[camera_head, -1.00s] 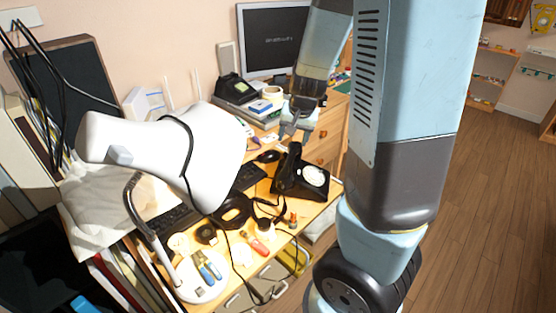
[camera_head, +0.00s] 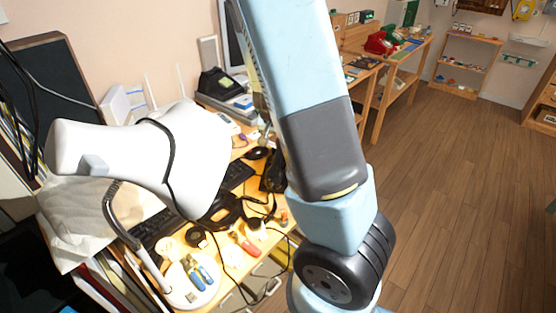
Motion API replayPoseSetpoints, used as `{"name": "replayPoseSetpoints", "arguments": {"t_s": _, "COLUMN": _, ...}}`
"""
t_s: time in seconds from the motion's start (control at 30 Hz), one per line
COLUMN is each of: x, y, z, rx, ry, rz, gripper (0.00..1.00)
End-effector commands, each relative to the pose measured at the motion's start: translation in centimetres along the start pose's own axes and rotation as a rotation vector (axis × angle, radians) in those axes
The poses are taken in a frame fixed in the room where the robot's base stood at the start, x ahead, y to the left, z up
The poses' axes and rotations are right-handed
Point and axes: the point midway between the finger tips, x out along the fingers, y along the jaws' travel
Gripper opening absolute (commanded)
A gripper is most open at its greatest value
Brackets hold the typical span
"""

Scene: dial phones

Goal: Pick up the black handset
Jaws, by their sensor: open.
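The black dial phone (camera_head: 270,172) is on the desk, left of my arm. Only its left edge shows; my pale blue and dark grey arm hides the rest. I cannot make out its handset or tell how it lies. A second black phone (camera_head: 214,84) stands at the back of the desk by the monitor. My gripper is hidden behind my arm, so its place relative to the handset cannot be seen.
A white lamp head (camera_head: 150,155) covers much of the left of the desk. A keyboard (camera_head: 238,176), a mouse (camera_head: 257,153), cables and a red screwdriver (camera_head: 244,243) lie near the phone. A red phone (camera_head: 378,43) stands on a far table. Wooden floor at right is open.

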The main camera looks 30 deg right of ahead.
Motion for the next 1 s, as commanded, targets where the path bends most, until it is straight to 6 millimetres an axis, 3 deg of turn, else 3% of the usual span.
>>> {"name": "replayPoseSetpoints", "arguments": {"t_s": 1.0, "x": 6.3, "y": 0.3, "z": 0.0, "rx": 0.005, "ry": -0.003, "rz": 0.002, "gripper": 0.64}}
